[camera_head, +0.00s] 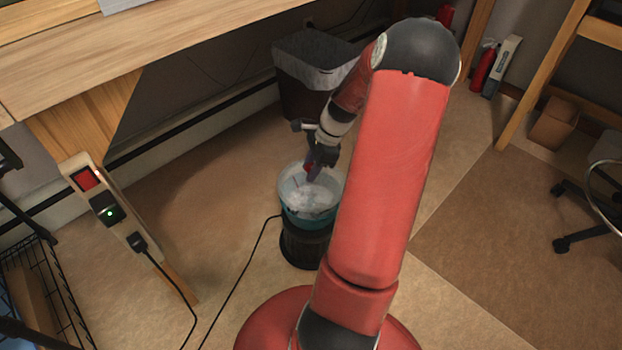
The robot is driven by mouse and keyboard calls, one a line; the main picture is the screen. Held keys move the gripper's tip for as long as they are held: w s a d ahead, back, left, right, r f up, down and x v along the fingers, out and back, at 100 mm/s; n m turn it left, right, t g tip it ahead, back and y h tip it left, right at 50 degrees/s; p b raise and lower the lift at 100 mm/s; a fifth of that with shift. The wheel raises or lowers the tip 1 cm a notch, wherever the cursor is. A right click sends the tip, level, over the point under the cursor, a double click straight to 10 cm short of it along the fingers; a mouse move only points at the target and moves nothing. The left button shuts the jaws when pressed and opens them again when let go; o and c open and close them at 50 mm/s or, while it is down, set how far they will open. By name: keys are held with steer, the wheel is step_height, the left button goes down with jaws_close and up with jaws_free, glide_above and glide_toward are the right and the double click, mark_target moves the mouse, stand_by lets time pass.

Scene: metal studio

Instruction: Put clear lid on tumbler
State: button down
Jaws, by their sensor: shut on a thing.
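A tumbler (308,222) with a teal band stands upright on a black round stand on the floor, left of my red arm. A pale, see-through round piece, which looks like the clear lid (297,195), is at the tumbler's top. My gripper (312,174) points down over it from behind and looks shut on the lid's middle. Whether the lid rests on the rim or hangs just above it, I cannot tell. My arm passes close to the tumbler's right side.
A black bin (300,95) with a pale liner stands behind. A black cable (240,285) crosses the floor near the stand. Open floor (500,250) lies to the right.

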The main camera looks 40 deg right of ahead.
steer(key=shift+f+b, duration=0.3)
steer(key=shift+f, duration=1.8)
steer(key=shift+f, duration=0.15)
steer(key=c, duration=1)
jaws_free()
steer(key=shift+c, duration=0.2)
